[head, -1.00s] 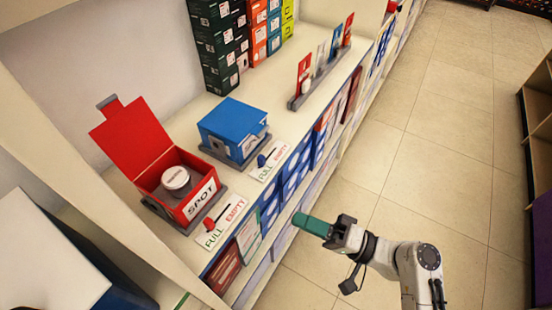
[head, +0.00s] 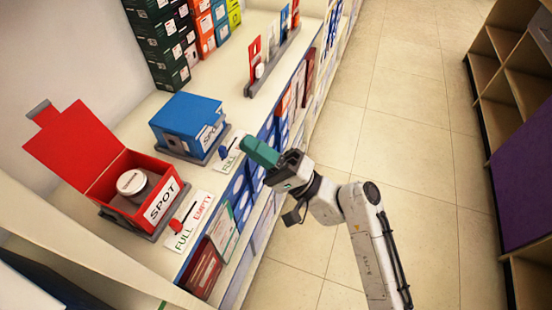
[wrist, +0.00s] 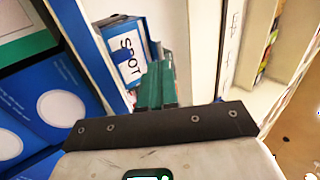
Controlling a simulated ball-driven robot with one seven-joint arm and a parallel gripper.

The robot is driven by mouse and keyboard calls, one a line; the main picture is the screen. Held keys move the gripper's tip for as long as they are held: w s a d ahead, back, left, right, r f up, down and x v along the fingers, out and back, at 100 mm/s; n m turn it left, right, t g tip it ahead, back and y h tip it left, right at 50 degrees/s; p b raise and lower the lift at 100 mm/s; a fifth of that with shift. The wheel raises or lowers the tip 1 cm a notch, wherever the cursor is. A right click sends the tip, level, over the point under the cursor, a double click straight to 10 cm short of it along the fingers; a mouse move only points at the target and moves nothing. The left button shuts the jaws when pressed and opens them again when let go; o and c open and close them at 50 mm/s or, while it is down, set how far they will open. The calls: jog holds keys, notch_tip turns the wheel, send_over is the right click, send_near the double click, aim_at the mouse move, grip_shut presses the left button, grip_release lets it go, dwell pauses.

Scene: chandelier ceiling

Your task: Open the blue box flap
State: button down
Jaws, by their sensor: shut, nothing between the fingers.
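The blue box (head: 187,122) stands on the shelf with its blue top flap (head: 192,108) closed down flat. Its front bears a white SPOT label. In the wrist view the blue box (wrist: 106,36) is ahead of the fingers, tilted in the picture, its lower part partly hidden by them. My gripper (head: 247,141), with green fingers, is shut and empty, in front of the box's right side near the shelf edge and apart from the box. It also shows in the wrist view (wrist: 158,75).
An open red box (head: 146,203) holding a round white-topped can (head: 132,183) stands left of the blue box. FULL/EMPTY sliders, a red one (head: 180,222) and a blue one (head: 224,152), lie at the shelf edge. Stacked boxes (head: 160,45) stand behind. Open floor is to the right.

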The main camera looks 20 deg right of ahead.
jog(key=shift+x, duration=2.25)
jog(key=shift+r+p, duration=0.15)
jog(key=shift+p, duration=0.35)
